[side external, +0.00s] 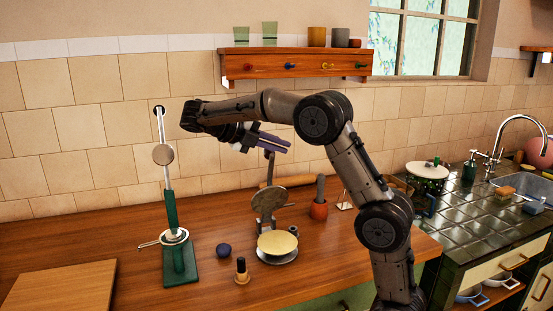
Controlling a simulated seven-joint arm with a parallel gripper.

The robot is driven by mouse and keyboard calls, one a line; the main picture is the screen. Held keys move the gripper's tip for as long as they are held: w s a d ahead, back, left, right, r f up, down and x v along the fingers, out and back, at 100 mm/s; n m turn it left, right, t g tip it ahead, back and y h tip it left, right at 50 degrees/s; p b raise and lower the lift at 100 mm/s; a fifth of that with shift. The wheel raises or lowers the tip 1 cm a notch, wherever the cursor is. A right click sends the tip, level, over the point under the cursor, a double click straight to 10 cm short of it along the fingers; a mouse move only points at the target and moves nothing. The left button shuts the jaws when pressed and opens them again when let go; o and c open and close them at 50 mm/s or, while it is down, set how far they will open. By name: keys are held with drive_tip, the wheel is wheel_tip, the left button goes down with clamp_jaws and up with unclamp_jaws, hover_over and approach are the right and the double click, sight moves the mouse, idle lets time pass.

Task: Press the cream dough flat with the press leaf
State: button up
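The cream dough (277,242) is a pale round disc lying on the round grey lower plate (279,259) of a small metal press. The press leaf (269,201) stands raised behind the dough, with its handle (269,170) pointing up. My gripper (285,147) is above the press, its fingers pointing right, close to the top of the handle. Whether it touches the handle cannot be told. The fingers overlap in this view, so their opening is unclear.
A green stand with a tall lever (173,225) is left of the press. A dark blue ball (223,250) and a black-and-wood stamp (241,271) lie nearby. A wooden board (62,287) is front left.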

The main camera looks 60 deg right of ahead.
sight(272, 185)
drive_tip(key=a+f+h, duration=0.1)
drive_tip(key=h, duration=0.1)
drive_tip(key=a+f+n+h, duration=0.1)
drive_tip(key=a+f+h, duration=0.1)
drive_tip(key=a+f+n+t+h, duration=0.1)
drive_tip(key=a+f, duration=0.1)
drive_tip(key=shift+s+a+f+h, duration=0.2)
drive_tip(key=shift+s+f+h, duration=0.05)
drive_tip(key=shift+s+h, duration=0.15)
clamp_jaws()
drive_tip(key=s+a+f+n+t+h, duration=0.2)
drive_tip(key=a+f+n+t+h, duration=0.35)
drive_tip(key=t, duration=0.45)
drive_tip(key=w+d+r, duration=0.1)
drive_tip(key=w+d, duration=0.1)
drive_tip(key=d, duration=0.4)
drive_tip(key=w+d+r+n+y, duration=0.1)
drive_tip(key=w+d+r, duration=0.1)
drive_tip(key=d, duration=0.3)
drive_tip(key=shift+w+d, duration=0.35)
drive_tip(key=shift+w, duration=0.15)
drive_tip(key=shift+r, duration=0.15)
